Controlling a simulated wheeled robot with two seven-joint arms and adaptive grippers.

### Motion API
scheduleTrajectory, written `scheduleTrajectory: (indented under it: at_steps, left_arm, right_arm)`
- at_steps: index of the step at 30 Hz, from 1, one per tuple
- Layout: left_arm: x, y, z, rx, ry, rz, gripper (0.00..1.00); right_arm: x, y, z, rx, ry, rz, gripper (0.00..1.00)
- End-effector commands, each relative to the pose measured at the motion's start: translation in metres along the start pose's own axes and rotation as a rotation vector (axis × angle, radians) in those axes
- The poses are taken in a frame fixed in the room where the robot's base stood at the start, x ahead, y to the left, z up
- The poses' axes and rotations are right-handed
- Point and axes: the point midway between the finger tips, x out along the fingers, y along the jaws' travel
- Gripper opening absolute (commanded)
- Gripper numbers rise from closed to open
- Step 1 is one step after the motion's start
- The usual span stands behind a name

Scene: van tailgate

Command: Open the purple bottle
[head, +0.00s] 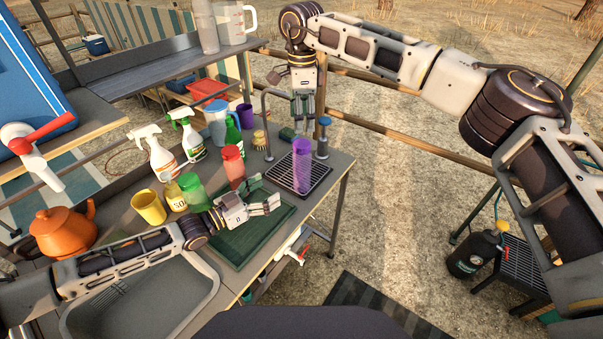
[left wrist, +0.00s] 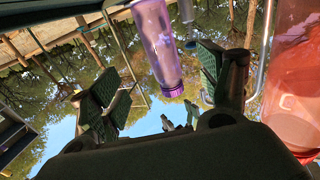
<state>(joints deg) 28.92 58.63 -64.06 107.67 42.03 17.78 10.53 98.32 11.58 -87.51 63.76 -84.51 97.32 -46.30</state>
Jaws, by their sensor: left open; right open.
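The purple bottle (head: 302,172) stands upright on a black drain grate (head: 284,176) near the counter's right end. In the left wrist view, which is upside down, the bottle (left wrist: 158,40) shows with its purple cap (left wrist: 173,90) on. My left gripper (head: 270,194) is open and empty, low over the green mat, left of the bottle and apart from it. In the left wrist view its fingers (left wrist: 160,95) are spread, with the bottle beyond them. My right gripper (head: 303,112) is open and empty, pointing down above and behind the bottle, not touching it.
A red bottle (head: 233,167), green jar (head: 194,192), yellow cup (head: 149,207), spray bottles (head: 160,155) and a blue-lidded jug (head: 217,122) crowd the counter's left. A tap (head: 266,120) and a blue-topped post (head: 323,138) stand behind the grate. The green mat (head: 240,245) has bare room.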

Motion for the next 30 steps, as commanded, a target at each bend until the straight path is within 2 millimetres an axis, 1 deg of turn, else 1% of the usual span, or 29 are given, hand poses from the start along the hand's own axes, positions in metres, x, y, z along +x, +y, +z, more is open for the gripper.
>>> scheduleTrajectory:
  at_steps: [8,13,17,30]
  left_arm:
    - [0.002,0.000,0.000,0.000,0.001,0.000,0.77]
    - [0.010,-0.001,0.000,-0.001,0.002,-0.001,0.77]
    - [0.019,0.000,-0.001,-0.001,0.002,0.000,0.77]
    - [0.060,0.000,-0.001,0.000,0.001,0.000,0.77]
  right_arm:
    - [0.000,0.000,0.000,0.000,0.000,0.000,0.62]
    - [0.000,0.000,0.000,0.000,0.000,0.000,0.62]
    - [0.000,0.000,0.000,0.000,0.000,0.000,0.62]
    - [0.000,0.000,0.000,0.000,0.000,0.000,0.62]
